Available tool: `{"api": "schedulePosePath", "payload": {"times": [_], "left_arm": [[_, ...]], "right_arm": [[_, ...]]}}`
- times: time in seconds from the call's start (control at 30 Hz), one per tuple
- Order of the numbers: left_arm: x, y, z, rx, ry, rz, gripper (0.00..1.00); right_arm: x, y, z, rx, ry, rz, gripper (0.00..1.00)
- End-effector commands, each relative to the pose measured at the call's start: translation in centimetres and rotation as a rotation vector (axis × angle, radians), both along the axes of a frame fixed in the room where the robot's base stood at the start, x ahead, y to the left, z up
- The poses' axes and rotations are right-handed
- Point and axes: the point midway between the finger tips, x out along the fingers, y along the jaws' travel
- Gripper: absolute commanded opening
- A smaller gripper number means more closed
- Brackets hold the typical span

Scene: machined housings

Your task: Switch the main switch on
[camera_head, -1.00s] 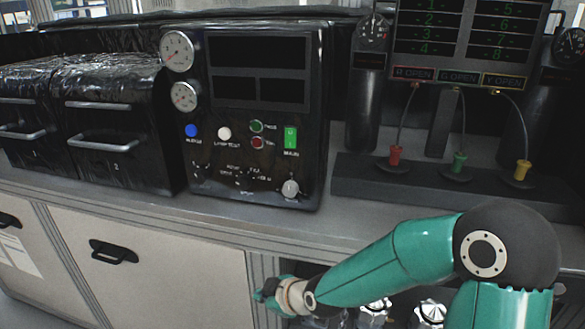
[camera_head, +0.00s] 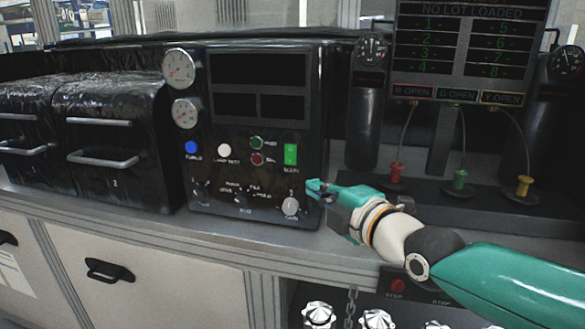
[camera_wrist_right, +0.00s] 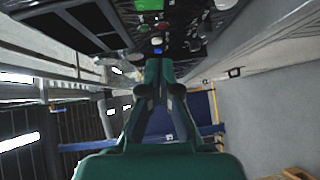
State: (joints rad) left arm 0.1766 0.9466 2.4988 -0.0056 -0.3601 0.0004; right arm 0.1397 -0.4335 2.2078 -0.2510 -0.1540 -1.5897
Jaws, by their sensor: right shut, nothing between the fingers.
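The main switch (camera_head: 291,155) is a green rocker on the right side of the black control panel (camera_head: 215,177), with a label under it. My right gripper (camera_head: 312,187) is shut and empty. In the head view it appears just below and right of the switch, near the panel's lower right edge and close to the silver knob (camera_head: 290,206). Whether it touches the panel I cannot tell. In the right wrist view its fingers (camera_wrist_right: 158,78) point toward the panel (camera_wrist_right: 105,25) at the top. My left gripper is not in view.
A blue button (camera_head: 191,147), a white lamp test button (camera_head: 224,150) and green and red lamps (camera_head: 257,150) share the panel. Gauges (camera_head: 179,68) sit on its upper left. Red, green and yellow plugs (camera_head: 460,179) stand in a dark strip at right. Black drawers (camera_head: 105,140) are at left.

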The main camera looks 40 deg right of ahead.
Motion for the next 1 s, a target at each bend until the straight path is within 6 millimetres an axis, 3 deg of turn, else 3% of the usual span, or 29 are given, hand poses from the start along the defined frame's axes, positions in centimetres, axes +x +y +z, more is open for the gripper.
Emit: {"api": "schedulePosePath", "payload": {"times": [0.27,0.63,1.0], "left_arm": [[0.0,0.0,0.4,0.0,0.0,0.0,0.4],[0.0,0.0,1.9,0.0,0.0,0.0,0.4],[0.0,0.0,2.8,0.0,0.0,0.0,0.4]], "right_arm": [[2.8,-0.2,-0.3,0.003,0.004,0.001,0.0],[10.4,-0.7,-0.9,0.002,0.004,0.001,0.0],[12.3,-3.5,-1.2,0.001,0.001,-0.001,0.0]]}}
